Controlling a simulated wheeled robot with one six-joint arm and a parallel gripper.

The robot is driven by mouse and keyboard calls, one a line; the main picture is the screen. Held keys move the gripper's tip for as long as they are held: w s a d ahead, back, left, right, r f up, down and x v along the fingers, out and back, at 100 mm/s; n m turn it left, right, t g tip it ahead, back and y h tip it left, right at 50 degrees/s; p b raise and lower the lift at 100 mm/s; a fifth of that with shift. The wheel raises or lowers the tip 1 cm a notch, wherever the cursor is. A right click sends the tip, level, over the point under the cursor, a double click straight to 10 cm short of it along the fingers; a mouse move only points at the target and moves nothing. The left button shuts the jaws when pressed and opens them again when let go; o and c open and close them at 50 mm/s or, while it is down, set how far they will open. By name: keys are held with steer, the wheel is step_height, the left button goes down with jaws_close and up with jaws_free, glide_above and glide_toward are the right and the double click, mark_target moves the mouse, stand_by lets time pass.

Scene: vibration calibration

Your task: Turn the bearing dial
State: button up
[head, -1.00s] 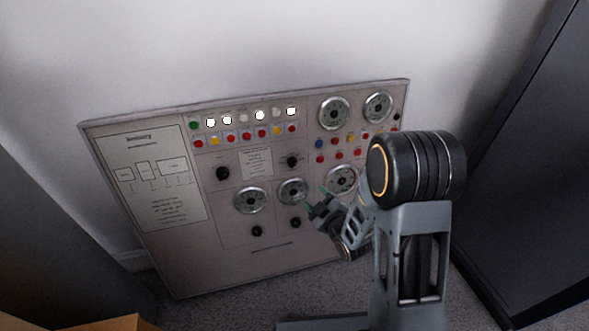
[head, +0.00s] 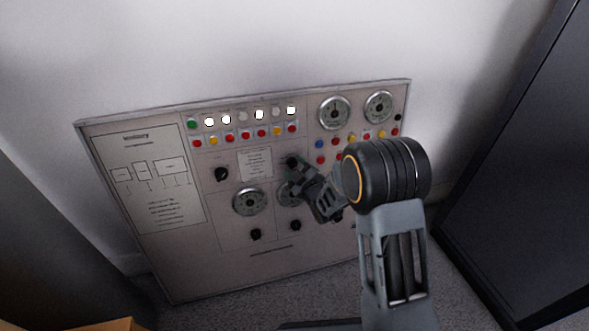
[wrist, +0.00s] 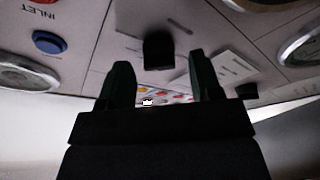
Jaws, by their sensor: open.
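The panel (head: 180,265) leans against the wall and carries black dials, gauges and buttons. I cannot read which dial is marked as bearing. One black dial (head: 221,174) sits at the upper left of the dial area. Another black dial (wrist: 158,50) shows in the wrist view, just beyond and roughly between my fingertips. My gripper (wrist: 161,76) is open and empty, with a finger on each side of that dial's line. In the head view my gripper (head: 297,168) is at the upper right dial and partly hides it. I cannot tell whether they touch.
Lower dials (head: 256,234) and (head: 295,225) sit under the gauges (head: 249,201). A dark cabinet (head: 520,200) stands at the right. My arm hides the panel's lower right.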

steer(key=shift+w+a, duration=0.25)
steer(key=shift+w, duration=0.25)
steer(key=c, duration=0.9)
steer(key=shift+n+b, duration=0.3)
steer(key=n+b, duration=0.2)
steer(key=n, duration=0.1)
steer(key=shift+g, duration=0.4)
steer(key=shift+r+n+g+b, duration=0.1)
steer(key=shift+n+g+b, duration=0.35)
steer(key=shift+n+b, duration=0.75)
steer(key=shift+n+g+b, duration=0.45)
steer(key=shift+n+b, duration=0.1)
steer(key=shift+n, duration=1.15)
